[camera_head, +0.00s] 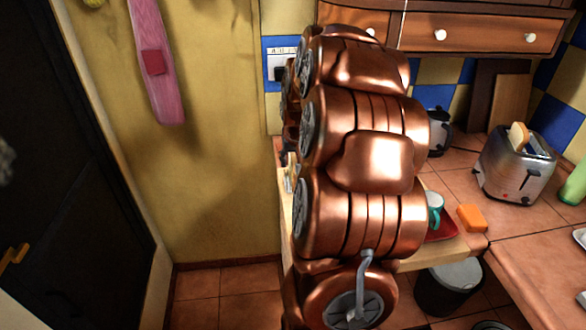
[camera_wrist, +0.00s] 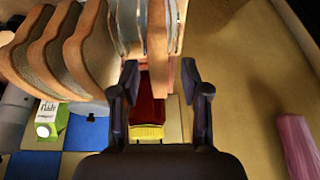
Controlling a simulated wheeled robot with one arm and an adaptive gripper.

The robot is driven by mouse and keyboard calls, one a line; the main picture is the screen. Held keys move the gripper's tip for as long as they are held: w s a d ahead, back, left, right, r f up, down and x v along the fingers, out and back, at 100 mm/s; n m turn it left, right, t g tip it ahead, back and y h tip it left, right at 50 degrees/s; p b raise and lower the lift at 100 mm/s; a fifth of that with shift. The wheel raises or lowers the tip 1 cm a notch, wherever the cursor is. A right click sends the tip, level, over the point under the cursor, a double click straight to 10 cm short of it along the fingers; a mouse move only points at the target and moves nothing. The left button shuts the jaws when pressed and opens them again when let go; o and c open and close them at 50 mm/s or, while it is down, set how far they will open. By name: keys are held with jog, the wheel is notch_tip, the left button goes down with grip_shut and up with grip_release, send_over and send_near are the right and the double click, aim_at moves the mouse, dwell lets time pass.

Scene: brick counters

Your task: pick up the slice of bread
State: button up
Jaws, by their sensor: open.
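My gripper (camera_wrist: 160,78) is open in the wrist view, its two dark fingers apart. A narrow tan-brown slab (camera_wrist: 158,50), apparently a slice of bread seen edge-on, stands just beyond and between the fingertips, with shiny metal pieces beside it. I cannot tell whether a finger touches it. Several thick, curved brown slices (camera_wrist: 84,45), bread-like, stand to the left of the fingers. In the head view, a slice of bread (camera_head: 518,135) sticks out of the silver toaster (camera_head: 516,168) at the right. My copper arm hides the gripper in that view.
A red object with a yellow end (camera_wrist: 147,110) lies beyond the fingers. A green-and-white carton (camera_wrist: 46,119) is at the left. A teal cup (camera_head: 434,209) and orange block (camera_head: 471,218) sit right of my arm. A yellow wall (camera_head: 215,130) is at the left.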

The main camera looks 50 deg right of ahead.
jog(key=shift+p+x, duration=0.4)
jog(key=shift+x, duration=1.2)
grip_shut()
